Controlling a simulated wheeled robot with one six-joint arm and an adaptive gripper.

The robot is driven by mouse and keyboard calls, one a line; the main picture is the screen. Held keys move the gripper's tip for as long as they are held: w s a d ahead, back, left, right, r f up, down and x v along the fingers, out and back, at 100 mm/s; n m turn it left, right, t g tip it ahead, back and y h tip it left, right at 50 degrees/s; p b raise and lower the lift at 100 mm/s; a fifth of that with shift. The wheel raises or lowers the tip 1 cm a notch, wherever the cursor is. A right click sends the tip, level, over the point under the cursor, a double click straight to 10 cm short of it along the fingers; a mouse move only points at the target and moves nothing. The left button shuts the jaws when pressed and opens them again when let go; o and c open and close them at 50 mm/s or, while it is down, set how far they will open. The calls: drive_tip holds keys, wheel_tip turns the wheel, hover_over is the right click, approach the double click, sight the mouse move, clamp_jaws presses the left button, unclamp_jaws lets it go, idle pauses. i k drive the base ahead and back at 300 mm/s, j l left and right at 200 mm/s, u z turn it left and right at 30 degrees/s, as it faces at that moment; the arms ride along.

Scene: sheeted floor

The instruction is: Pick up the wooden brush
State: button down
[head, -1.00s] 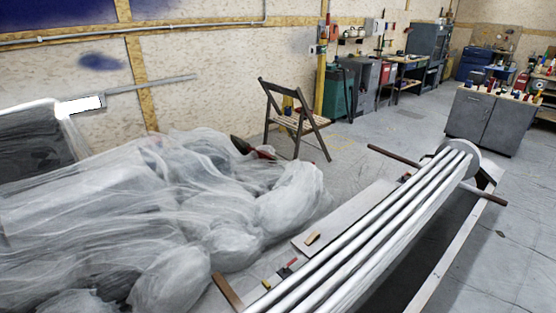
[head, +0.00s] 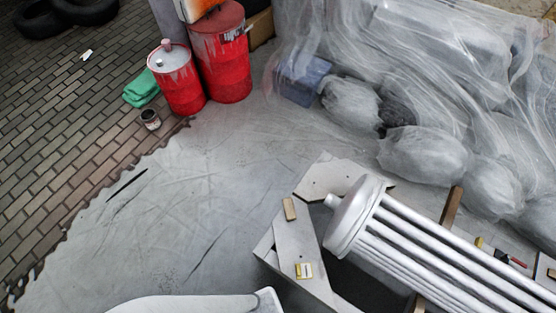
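A small tan wooden block-like piece (head: 290,209) lies on the pale board beside the end of the white column. A second small piece, yellowish with a pale middle (head: 304,271), lies lower down on the same board. Either could be the wooden brush; they are too small to tell for sure. My gripper is not in this view.
The white fluted column (head: 440,255) lies across the lower right. Plastic-wrapped bundles (head: 425,150) fill the upper right. Red drums (head: 222,60), a green cloth (head: 141,88) and a small can (head: 150,119) stand upper left. The sheeted floor (head: 190,200) is mostly clear.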

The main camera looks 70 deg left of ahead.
sight(291, 215)
drive_tip(key=k+j+u, duration=0.15)
drive_tip(key=k+j, duration=0.15)
drive_tip(key=k+j+u, duration=0.15)
drive_tip(key=j, duration=0.25)
drive_tip(key=k+j+u, duration=0.15)
drive_tip(key=k+j, duration=0.2)
drive_tip(key=k+j+u, duration=0.1)
drive_tip(key=k+j, duration=0.15)
drive_tip(key=j, duration=0.25)
